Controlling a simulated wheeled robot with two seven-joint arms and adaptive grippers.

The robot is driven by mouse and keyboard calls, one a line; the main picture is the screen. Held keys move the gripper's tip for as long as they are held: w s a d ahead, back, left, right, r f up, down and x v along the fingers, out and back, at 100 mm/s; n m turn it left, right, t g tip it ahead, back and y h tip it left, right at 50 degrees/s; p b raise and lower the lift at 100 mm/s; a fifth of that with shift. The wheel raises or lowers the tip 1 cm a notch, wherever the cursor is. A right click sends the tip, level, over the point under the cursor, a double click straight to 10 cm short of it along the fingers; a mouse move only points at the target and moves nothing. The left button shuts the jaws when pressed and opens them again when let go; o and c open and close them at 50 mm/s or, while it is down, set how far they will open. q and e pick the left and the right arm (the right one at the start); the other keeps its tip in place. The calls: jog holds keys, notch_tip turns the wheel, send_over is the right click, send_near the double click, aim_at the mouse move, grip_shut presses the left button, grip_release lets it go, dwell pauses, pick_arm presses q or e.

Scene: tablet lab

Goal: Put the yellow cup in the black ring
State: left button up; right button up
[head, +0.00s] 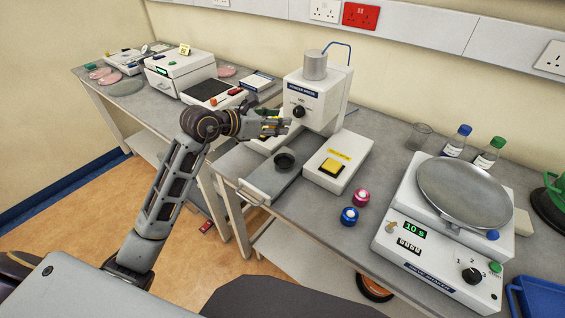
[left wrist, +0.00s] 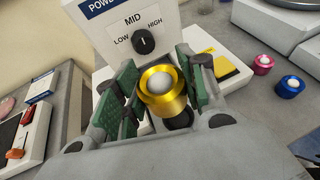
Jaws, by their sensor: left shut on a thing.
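The yellow cup (left wrist: 163,92), a shiny gold-yellow round piece with a pale ball-like centre, is between the green-padded fingers of my left gripper (left wrist: 160,86) in the left wrist view. My left gripper (head: 276,126) is shut on it, in front of the white press in the head view. The cup is mostly hidden by the fingers there. The black ring (head: 285,161) lies on the grey plate in front of the press, below and a little nearer than the gripper. In the left wrist view the black ring (left wrist: 181,119) is partly hidden behind the cup. My right gripper is not in view.
The white press (head: 322,94) with its dial stands just behind the gripper. A white box with a yellow button (head: 334,166) is right of the ring. A pink cup (head: 361,197) and a blue cup (head: 349,215) stand further right, before the white scale (head: 436,258).

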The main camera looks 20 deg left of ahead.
pick_arm(q)
jog(key=shift+w+d+m, duration=0.3)
jog(key=shift+w, duration=0.55)
jog(key=f, duration=0.1)
jog(key=f+h, duration=0.1)
jog(key=w+d+f+m, duration=0.1)
jog(key=shift+f+g+h, duration=0.1)
jog(key=shift+g+h, duration=0.2)
jog(key=shift+g, duration=0.1)
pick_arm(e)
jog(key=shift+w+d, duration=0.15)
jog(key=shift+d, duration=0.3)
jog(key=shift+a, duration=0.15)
pick_arm(q)
notch_tip(320, 180, down, 6)
jog(key=shift+r, duration=0.25)
jog(key=shift+f, duration=0.4)
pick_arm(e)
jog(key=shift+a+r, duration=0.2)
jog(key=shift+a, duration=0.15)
